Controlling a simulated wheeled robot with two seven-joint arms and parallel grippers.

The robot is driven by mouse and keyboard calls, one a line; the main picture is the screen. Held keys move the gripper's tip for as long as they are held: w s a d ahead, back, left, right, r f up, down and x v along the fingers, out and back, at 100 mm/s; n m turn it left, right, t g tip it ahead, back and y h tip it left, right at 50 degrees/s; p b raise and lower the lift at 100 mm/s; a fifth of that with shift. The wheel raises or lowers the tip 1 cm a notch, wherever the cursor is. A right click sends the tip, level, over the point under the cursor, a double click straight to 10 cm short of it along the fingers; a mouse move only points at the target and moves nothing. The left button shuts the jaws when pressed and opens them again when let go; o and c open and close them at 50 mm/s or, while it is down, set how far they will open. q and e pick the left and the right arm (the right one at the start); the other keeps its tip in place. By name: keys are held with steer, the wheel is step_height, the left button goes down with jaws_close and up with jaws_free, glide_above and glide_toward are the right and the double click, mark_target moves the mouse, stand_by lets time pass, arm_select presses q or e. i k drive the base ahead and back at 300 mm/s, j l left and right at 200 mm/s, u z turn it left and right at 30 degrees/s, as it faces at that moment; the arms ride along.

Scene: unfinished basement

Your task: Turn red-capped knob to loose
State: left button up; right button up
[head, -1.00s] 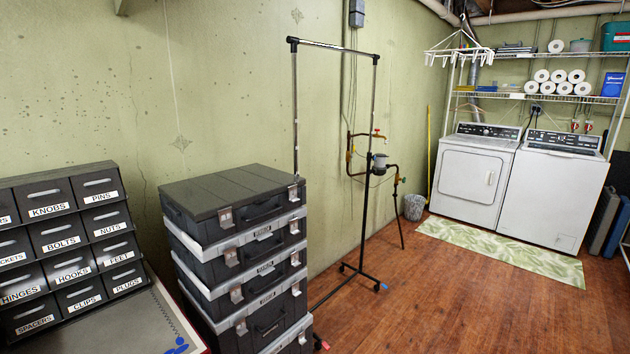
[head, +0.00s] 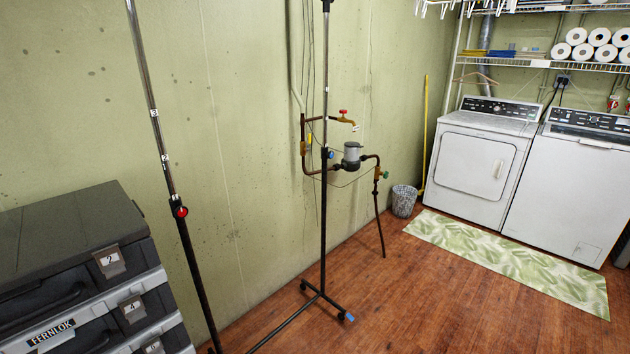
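A black knob with a red cap (head: 181,211) sits on the left upright of a garment rack (head: 190,255), where the silver upper tube meets the black lower tube. The silver tube carries small number labels, with 2 and 3 visible. A knob with a blue cap (head: 328,154) sits on the rack's right upright. I cannot tell from the picture how tight either knob is. Neither of my grippers is in view.
Stacked black cases (head: 75,235) stand at the lower left, close to the rack. Behind the rack, pipes with a red-handled tap (head: 343,113) run along the wall. A washer and dryer (head: 480,155), a green mat (head: 510,260) and a bin (head: 403,200) are beyond. Wood floor between is clear.

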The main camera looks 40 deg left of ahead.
mark_target(182, 211)
steer(key=i+u, duration=0.25)
steer(key=i, duration=0.15)
steer(key=i+l+u, duration=0.25)
steer(key=i, duration=0.15)
steer(key=i+l+u, duration=0.2)
steer(key=i, duration=0.2)
steer(key=j, duration=0.1)
